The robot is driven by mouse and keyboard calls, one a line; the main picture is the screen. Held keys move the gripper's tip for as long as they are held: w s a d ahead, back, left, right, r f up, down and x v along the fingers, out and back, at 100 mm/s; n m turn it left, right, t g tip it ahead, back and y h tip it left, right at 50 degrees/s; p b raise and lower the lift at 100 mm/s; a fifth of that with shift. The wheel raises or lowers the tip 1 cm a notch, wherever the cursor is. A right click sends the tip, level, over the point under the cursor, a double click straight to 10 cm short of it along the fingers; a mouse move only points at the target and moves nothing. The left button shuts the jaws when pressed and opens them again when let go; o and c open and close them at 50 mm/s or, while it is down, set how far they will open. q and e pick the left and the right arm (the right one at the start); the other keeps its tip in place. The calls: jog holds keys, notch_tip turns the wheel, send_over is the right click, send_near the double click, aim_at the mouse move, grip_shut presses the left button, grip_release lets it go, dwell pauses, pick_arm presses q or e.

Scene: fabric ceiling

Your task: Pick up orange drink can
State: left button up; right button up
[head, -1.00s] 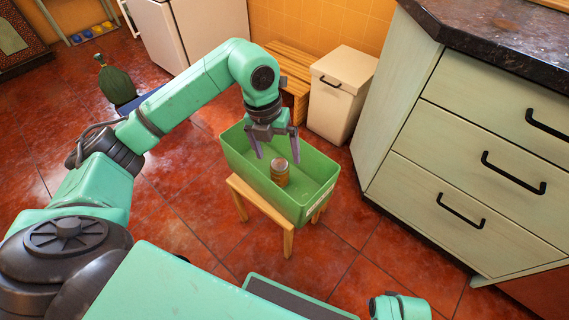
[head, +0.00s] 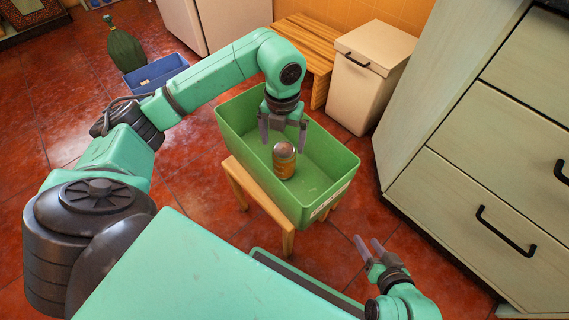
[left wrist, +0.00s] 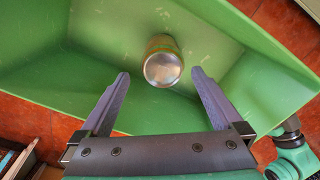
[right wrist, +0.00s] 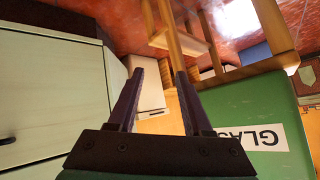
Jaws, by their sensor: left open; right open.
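The orange drink can (head: 284,161) stands upright in the green bin (head: 335,188), with its silver top facing up. My left gripper (head: 284,146) is open and points down into the bin, just above and beside the can. In the left wrist view the can (left wrist: 163,62) shows just beyond the fingertips, roughly between them, and the left gripper (left wrist: 161,77) holds nothing. My right gripper (head: 368,245) is open and empty, low in front of the bin. In the right wrist view the right gripper (right wrist: 158,72) points past the bin's labelled side (right wrist: 245,105).
The bin rests on a small wooden stool (head: 238,180). A white lidded box (head: 362,85) and a slatted wooden bench (head: 305,45) stand behind it. Drawers (head: 480,180) stand close on the right. A blue crate (head: 160,75) and a green vase-like object (head: 125,50) are at the back left.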

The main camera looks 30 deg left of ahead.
aim_at(283, 149)
pick_arm(q)
notch_tip(283, 149, down, 5)
jog(key=shift+r+b, duration=0.1)
jog(key=shift+b, duration=0.45)
jog(key=f+b, duration=0.1)
jog(key=f, duration=0.1)
jog(key=f+b, duration=0.1)
jog(key=f, duration=0.2)
jog(key=shift+s+d, duration=0.1)
jog(key=shift+d, duration=0.1)
pick_arm(e)
jog(key=a+f+m+t+y, duration=0.1)
jog(key=a+f+t, duration=0.1)
jog(key=a+f, duration=0.1)
jog(key=shift+s+t, duration=0.1)
jog(key=shift+t, duration=0.3)
pick_arm(q)
jog(key=shift+r, duration=0.1)
jog(key=c, duration=1.2)
jog(key=shift+r, duration=0.1)
